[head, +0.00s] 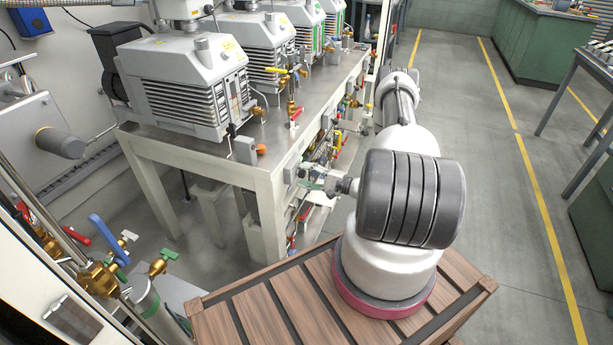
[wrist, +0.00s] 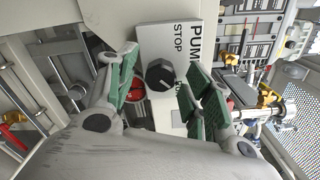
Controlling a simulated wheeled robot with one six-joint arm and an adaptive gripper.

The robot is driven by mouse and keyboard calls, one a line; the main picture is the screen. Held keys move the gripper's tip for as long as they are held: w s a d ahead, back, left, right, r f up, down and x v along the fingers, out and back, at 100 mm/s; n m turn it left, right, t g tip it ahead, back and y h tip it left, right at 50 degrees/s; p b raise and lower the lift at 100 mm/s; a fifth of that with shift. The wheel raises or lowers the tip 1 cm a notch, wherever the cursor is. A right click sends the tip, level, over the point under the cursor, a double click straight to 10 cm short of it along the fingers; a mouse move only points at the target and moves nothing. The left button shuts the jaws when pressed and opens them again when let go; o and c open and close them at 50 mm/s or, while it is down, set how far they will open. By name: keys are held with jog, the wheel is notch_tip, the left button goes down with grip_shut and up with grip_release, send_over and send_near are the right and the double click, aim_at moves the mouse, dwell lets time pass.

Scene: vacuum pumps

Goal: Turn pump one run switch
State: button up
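The run switch is a round black knob (wrist: 160,74) on a white box (wrist: 168,45) whose label reads "PUM" and "STOP" in the wrist view. The label's rest is partly hidden by the knob and my right finger. A light pointer mark on the knob points toward the picture's lower right. My gripper (wrist: 163,66) is open, with one green-padded finger left of the knob and one right of it. Gaps show between the knob and both pads. In the head view my gripper (head: 318,183) is small, beside the bench's right side; the knob is not distinguishable there.
A grey-white pump (head: 185,85) stands on the near end of the steel bench (head: 262,160), with more pumps behind it. Valves with red and yellow handles (head: 296,115) line the bench's right side. The floor (head: 480,150) to the right is clear.

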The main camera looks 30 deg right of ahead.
dwell(0.3)
jog(key=shift+v, duration=1)
jog(key=shift+v, duration=2.95)
